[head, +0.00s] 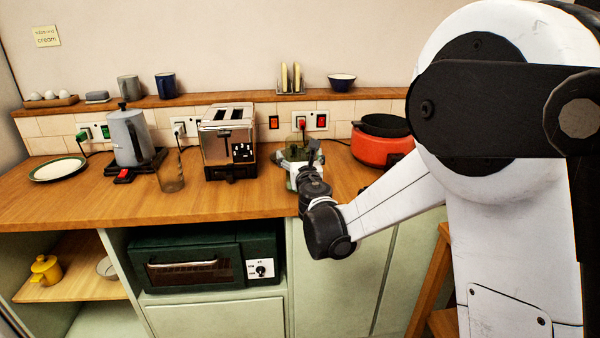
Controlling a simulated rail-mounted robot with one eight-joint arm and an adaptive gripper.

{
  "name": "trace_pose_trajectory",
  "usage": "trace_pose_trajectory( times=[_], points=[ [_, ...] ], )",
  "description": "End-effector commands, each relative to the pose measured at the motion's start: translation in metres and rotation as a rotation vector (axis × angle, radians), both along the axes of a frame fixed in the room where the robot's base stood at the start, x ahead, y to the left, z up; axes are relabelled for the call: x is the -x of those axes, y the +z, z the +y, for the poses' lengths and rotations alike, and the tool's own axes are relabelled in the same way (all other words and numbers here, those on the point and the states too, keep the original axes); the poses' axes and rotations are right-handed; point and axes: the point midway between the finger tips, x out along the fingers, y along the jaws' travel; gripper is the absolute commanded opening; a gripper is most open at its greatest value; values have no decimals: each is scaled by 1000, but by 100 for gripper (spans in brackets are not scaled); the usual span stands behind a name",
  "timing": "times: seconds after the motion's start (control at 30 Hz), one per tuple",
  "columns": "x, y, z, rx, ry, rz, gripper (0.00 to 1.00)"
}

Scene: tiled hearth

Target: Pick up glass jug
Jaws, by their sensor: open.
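A clear, brown-tinted glass vessel (172,173) stands upright on the wooden counter between the kettle and the toaster; it looks like the glass jug, though I cannot make out a handle. My gripper (304,155) is well to its right, past the toaster, low over the counter and pointing away from the camera. It is open. My wrist hides part of it. A pale, green-tinted glass item (291,158) shows right at the gripper, partly covered by it. I cannot tell its full shape or whether the fingers touch it or stand around it.
A grey kettle (129,136), a toaster (229,143) and a red pot (378,148) stand on the counter (235,196). A plate (58,169) lies at the left. A shelf (200,100) with cups and a bowl runs behind. The counter front between vessel and gripper is clear.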

Motion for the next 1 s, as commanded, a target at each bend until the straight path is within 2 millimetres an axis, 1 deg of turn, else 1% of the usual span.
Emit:
trace_pose_trajectory(
  times=[0.13,0.17,0.73,0.77,1.0],
  points=[
    [0,0,0,0,0,0,82],
    [0,0,0,0,0,0,80],
    [0,0,0,0,0,0,4],
    [1,1,0,0,0,0,3],
    [0,2,0,0,0,0,3]
  ],
)
